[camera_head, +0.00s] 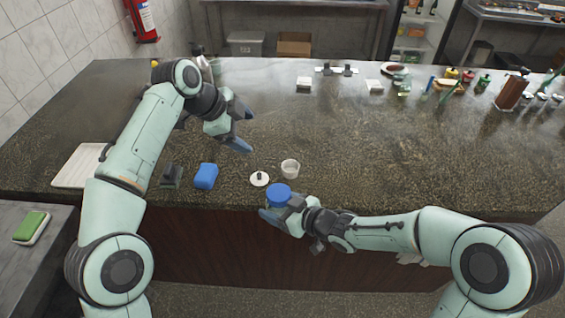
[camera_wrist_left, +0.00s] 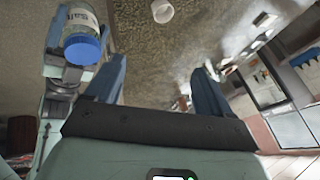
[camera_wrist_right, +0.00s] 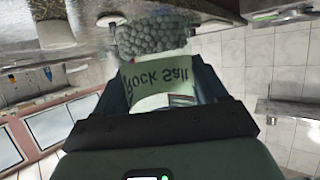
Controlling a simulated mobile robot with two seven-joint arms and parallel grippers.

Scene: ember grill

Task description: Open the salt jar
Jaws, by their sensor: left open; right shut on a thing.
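The salt jar has a blue lid (camera_head: 279,192), which sits on it and faces up at the front edge of the counter. My right gripper (camera_head: 283,208) is shut around the jar's body. In the right wrist view the jar's label (camera_wrist_right: 156,76) reads "Rock Salt", and pale grains show in the jar (camera_wrist_right: 150,36). In the left wrist view the blue lid (camera_wrist_left: 82,49) and clear jar (camera_wrist_left: 81,18) show at the upper left, outside the fingers. My left gripper (camera_head: 240,127) is open and empty above the counter, behind and left of the jar.
A small white cup (camera_head: 290,169) and a white disc with a dark knob (camera_head: 259,179) stand close behind the jar. A blue block (camera_head: 206,176), a dark holder (camera_head: 171,176) and a white board (camera_head: 76,167) lie to the left. The middle of the counter (camera_head: 390,150) is clear.

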